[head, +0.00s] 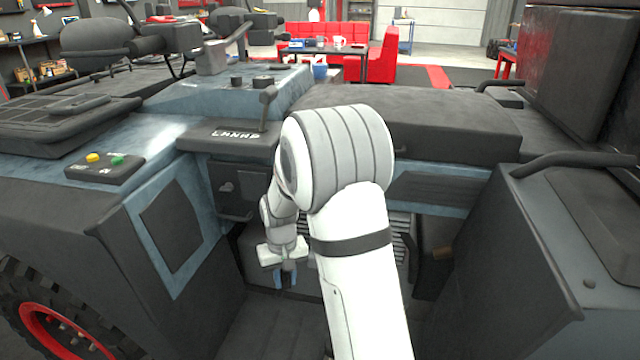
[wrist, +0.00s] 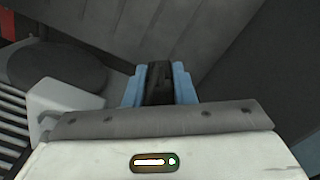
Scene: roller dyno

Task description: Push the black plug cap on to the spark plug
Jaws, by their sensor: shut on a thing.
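My gripper (head: 286,277) is low in the gap between the dark vehicle panels, left of my forearm. Its two blue fingers (wrist: 158,84) are shut on a black piece, which looks like the plug cap (wrist: 158,80), in the wrist view. The cap stands between the fingers, and its lower end is hidden by the gripper body. In the head view the cap is too small and dark to make out apart from the fingers. I cannot make out the spark plug in either view.
A ribbed grey part (wrist: 12,135), a white block (wrist: 62,103) and a dark rounded part (wrist: 60,68) lie left of the fingers in the wrist view. The gear-lever panel (head: 232,137) is above my gripper. Dark side panels (head: 540,260) bound the gap.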

